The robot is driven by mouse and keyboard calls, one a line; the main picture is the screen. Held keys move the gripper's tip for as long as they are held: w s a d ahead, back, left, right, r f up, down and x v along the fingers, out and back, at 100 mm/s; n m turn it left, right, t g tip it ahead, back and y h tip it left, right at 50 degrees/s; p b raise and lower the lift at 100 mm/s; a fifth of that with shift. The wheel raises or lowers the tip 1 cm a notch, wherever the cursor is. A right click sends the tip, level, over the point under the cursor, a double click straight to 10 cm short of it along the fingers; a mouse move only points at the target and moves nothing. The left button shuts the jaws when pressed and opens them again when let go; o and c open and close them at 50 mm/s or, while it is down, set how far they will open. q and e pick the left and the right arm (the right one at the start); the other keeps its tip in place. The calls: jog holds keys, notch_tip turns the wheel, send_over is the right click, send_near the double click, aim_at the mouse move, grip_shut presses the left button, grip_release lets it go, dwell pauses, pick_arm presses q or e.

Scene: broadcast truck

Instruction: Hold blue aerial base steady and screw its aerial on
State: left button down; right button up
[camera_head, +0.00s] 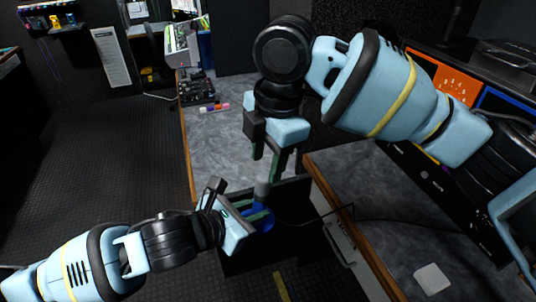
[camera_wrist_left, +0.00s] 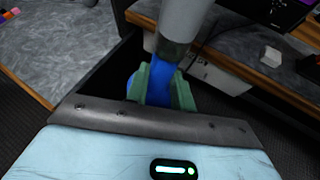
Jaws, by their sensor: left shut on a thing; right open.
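The blue aerial base (camera_head: 264,221) is between the green fingers of my left gripper (camera_head: 252,216), which is shut on it. In the left wrist view the blue base (camera_wrist_left: 160,80) shows between the fingers (camera_wrist_left: 162,88), its lower part hidden. A grey cylinder with a dark lower band, seemingly the aerial (camera_head: 262,188), rises from the base's top; it also shows in the left wrist view (camera_wrist_left: 183,25), cut off by the upper edge. I cannot tell whether it is fully seated. My right gripper (camera_head: 267,168) is open, pointing down, its fingertips close above or beside the aerial's top.
A grey worktop (camera_head: 222,150) lies behind, with small coloured items (camera_head: 213,107) on it. Another counter (camera_head: 365,190) with a wooden edge is at the right, bearing a small white block (camera_head: 432,278). A thin dark cable runs right from near the base. Dark floor is open at left.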

aim_at(263, 186)
jog(key=shift+d+r+n, duration=0.1)
jog(key=shift+n, duration=0.8)
jog(key=shift+w+a+f, duration=0.1)
jog(key=shift+a+f, duration=0.05)
jog(key=shift+f, duration=1.15)
jog(key=shift+s+a+f, duration=0.1)
jog(key=shift+a+f, duration=0.1)
jog(key=shift+f, duration=1.15)
jog(key=shift+w+a+f, duration=0.1)
jog(key=shift+a+f, duration=0.05)
jog(key=shift+f, duration=1.15)
grip_shut()
jog(key=shift+o, duration=0.8)
grip_release()
